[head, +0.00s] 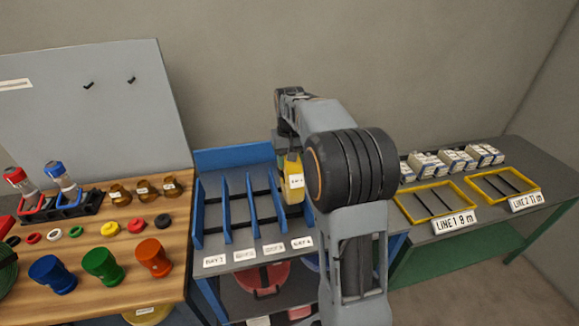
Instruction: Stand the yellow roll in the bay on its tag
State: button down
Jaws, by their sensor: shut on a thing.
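The yellow roll (291,193) is upright in my gripper (290,154), with a white tag on its front; the print on it is too small to read. My gripper is shut on its top. The roll is over or in the rightmost bay of the blue rack (226,156), toward the back; I cannot tell whether its bottom touches the rack floor. The rack has several bays split by blue dividers, with white labels (273,248) along the front edge. My arm hides the rack's right side.
A wooden bench (110,290) at left holds blue, green and orange cups, rings, amber pieces and a rack with red and blue bottles. At right, a grey table (470,225) carries yellow-framed trays and white boxes. Red and blue bins sit under the rack.

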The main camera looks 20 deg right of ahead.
jog(key=shift+w+f, duration=0.25)
jog(key=shift+f, duration=0.7)
jog(key=shift+w+f, duration=0.2)
jog(key=shift+f, duration=0.85)
jog(key=c, duration=0.5)
grip_release()
jog(key=shift+s+f, duration=0.1)
